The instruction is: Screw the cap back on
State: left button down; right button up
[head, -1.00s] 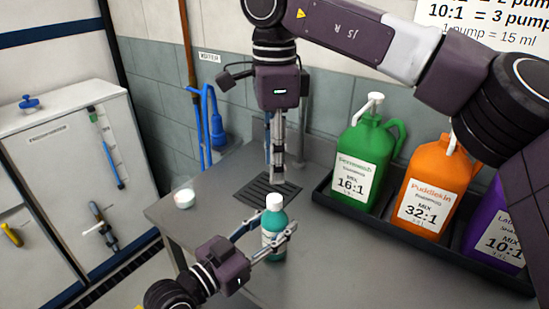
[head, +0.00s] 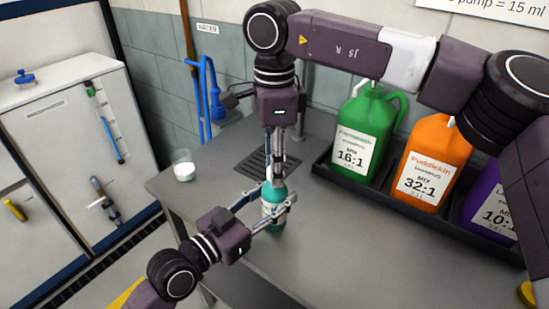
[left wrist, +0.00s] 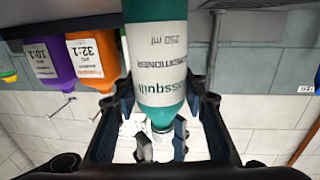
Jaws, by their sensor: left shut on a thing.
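A teal bottle (head: 273,205) with a white label stands upright on the grey counter. My left gripper (head: 270,212) is shut around its body from the front. The bottle fills the middle of the left wrist view (left wrist: 160,60), seen inverted, with label text including "250 ml". My right gripper (head: 275,178) points straight down, its fingertips at the bottle's top. In the left wrist view, the right fingertips (left wrist: 163,145) stand on both sides of the white cap (left wrist: 162,150). The fingers largely hide the cap, and I cannot tell whether they press on it.
A dark tray (head: 400,209) at the right holds green (head: 368,125), orange (head: 434,160) and purple (head: 487,210) jugs. A clear cup with white contents (head: 184,168) stands near the counter's left edge. A drain grate (head: 262,163) lies behind the bottle. The front counter is clear.

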grip_shut()
jog(key=shift+o, duration=0.8)
grip_release()
notch_tip(320, 180, up, 12)
pick_arm(q)
jog(key=c, duration=1.1)
grip_release()
jog(key=shift+c, duration=0.2)
